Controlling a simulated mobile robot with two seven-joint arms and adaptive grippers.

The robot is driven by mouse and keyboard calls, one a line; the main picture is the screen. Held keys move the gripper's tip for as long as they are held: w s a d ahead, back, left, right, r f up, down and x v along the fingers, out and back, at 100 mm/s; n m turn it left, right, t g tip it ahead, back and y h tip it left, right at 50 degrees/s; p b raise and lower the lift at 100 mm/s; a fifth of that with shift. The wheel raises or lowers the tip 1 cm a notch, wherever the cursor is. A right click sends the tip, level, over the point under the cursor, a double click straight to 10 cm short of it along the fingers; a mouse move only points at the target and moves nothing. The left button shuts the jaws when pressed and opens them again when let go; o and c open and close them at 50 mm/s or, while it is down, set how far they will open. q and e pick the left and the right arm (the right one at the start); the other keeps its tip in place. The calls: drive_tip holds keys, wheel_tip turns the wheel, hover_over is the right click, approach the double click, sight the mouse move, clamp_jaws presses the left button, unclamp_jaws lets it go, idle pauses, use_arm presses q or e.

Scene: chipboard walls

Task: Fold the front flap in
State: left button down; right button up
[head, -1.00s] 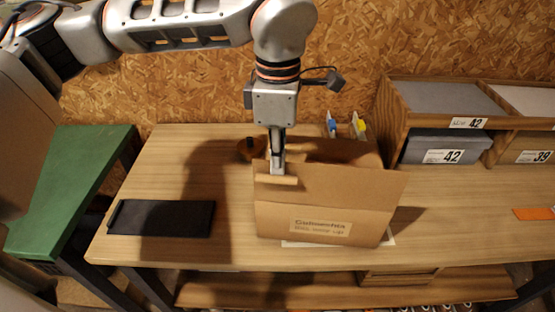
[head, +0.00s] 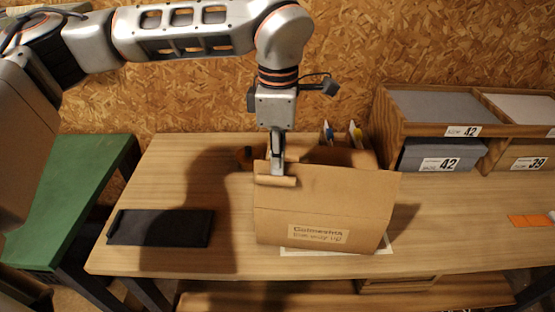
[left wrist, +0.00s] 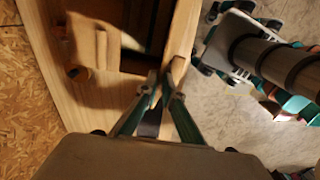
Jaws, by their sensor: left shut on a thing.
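An open cardboard box (head: 318,232) with a printed label stands on the wooden table. Its front flap (head: 345,190) rises above a crease in the front wall and leans slightly back over the opening. My left gripper (head: 277,170) points down at the left part of the flap's upper edge, shut on it. A short tan cardboard strip (head: 275,181) shows just below the fingertips. In the left wrist view, my left fingers (left wrist: 167,75) close about a thin tan edge. The box's inside is mostly hidden by the flap. My right gripper is out of view.
A black tray (head: 160,227) lies left of the box. Wooden shelving (head: 385,110) with numbered bins stands to the right. Orange cards (head: 528,221) lie at the far right. A green surface (head: 75,190) adjoins on the left. Bare table lies between box and cards.

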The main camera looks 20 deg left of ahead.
use_arm(q)
drive_tip(key=shift+w+a, duration=0.1)
drive_tip(key=shift+w, duration=0.7)
drive_tip(key=shift+w+a+f+p, duration=0.1)
drive_tip(key=shift+w+f+p, duration=0.25)
drive_tip(key=shift+w, duration=0.4)
drive_tip(key=shift+w+f, duration=0.3)
drive_tip(key=shift+w, duration=0.45)
drive_tip(key=shift+a, duration=0.1)
drive_tip(key=shift+w+f+p, duration=0.35)
drive_tip(key=shift+w+f, duration=0.1)
drive_tip(key=shift+w, duration=0.25)
drive_tip(key=c, duration=1.9)
unclamp_jaws()
drive_tip(key=shift+s, duration=0.1)
